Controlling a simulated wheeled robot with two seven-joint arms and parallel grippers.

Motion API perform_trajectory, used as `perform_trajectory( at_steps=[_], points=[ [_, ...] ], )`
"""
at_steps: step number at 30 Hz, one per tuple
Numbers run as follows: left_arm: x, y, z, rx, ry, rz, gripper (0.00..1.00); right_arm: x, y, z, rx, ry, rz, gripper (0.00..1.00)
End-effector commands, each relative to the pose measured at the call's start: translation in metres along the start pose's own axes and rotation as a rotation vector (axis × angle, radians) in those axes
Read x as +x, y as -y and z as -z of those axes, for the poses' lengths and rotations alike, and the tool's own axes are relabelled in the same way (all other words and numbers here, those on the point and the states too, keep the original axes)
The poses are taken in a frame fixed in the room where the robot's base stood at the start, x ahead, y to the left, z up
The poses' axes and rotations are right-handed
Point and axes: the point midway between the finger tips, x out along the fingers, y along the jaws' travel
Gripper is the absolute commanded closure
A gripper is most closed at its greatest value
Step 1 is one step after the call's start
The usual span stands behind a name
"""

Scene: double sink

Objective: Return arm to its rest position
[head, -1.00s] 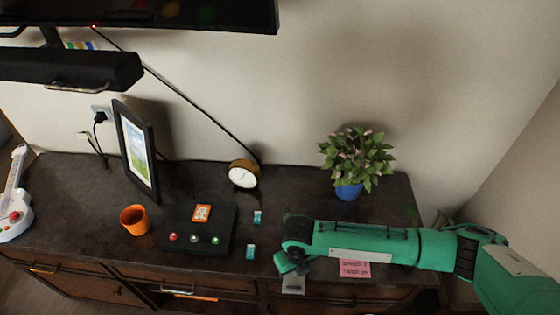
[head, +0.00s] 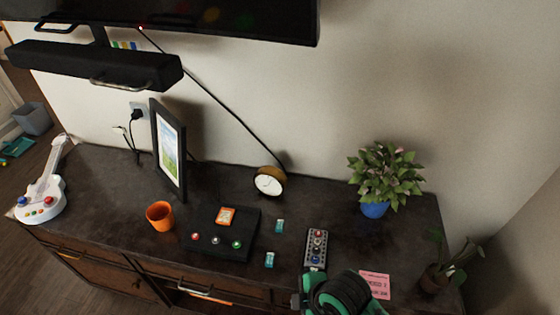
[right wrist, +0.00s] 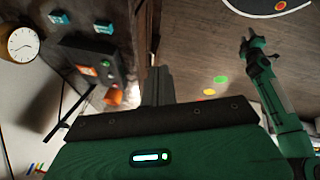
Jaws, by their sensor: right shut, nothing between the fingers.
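My right arm (head: 340,294) shows at the bottom edge of the head view, in front of the dark cabinet; its fingertips cannot be made out there. In the right wrist view my right gripper (right wrist: 157,86) is shut and empty, its grey fingers together. Another green arm of mine, the left, stands at the right of that view; its end (right wrist: 252,45) is too small to tell open or shut. The left arm is out of the head view.
The cabinet top (head: 110,185) holds a grey remote (head: 316,248), pink note (head: 375,284), black console (head: 205,244), orange cup (head: 160,216), clock (head: 270,182), picture frame (head: 170,150), toy guitar (head: 42,190) and blue-potted plant (head: 376,208). A small plant (head: 436,275) stands at the right end.

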Motion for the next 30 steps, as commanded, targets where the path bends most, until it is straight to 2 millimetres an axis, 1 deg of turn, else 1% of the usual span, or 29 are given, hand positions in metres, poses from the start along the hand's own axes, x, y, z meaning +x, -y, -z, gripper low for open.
perform_trajectory(
  at_steps=[1,2,3,5,6,9,15,22,24,29,30],
  points=[
    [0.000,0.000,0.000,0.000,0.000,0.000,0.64,-0.007,0.007,-0.009,0.135,0.008,-0.015,1.00],
    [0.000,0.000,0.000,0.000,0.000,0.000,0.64,-0.012,0.010,-0.016,0.220,0.016,-0.027,1.00],
    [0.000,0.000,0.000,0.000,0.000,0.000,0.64,-0.018,0.014,-0.027,0.334,0.031,-0.045,1.00],
    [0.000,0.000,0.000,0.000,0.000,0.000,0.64,-0.027,0.021,-0.043,0.503,0.054,-0.071,1.00],
    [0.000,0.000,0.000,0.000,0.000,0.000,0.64,-0.034,0.026,-0.055,0.608,0.073,-0.089,1.00],
    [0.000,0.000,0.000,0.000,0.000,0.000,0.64,-0.048,0.040,-0.080,0.830,0.115,-0.131,1.00],
    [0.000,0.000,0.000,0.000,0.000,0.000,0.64,-0.072,0.067,-0.120,1.152,0.194,-0.208,1.00],
    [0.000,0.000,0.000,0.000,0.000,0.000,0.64,-0.100,0.099,-0.158,1.439,0.283,-0.300,1.00],
    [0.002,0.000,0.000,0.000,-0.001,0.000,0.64,-0.079,0.098,-0.164,1.438,0.285,-0.294,1.00],
    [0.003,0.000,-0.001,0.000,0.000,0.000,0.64,-0.039,0.099,-0.178,1.436,0.295,-0.280,1.00],
    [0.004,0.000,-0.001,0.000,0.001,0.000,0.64,-0.028,0.099,-0.181,1.435,0.297,-0.277,1.00]
  ],
)
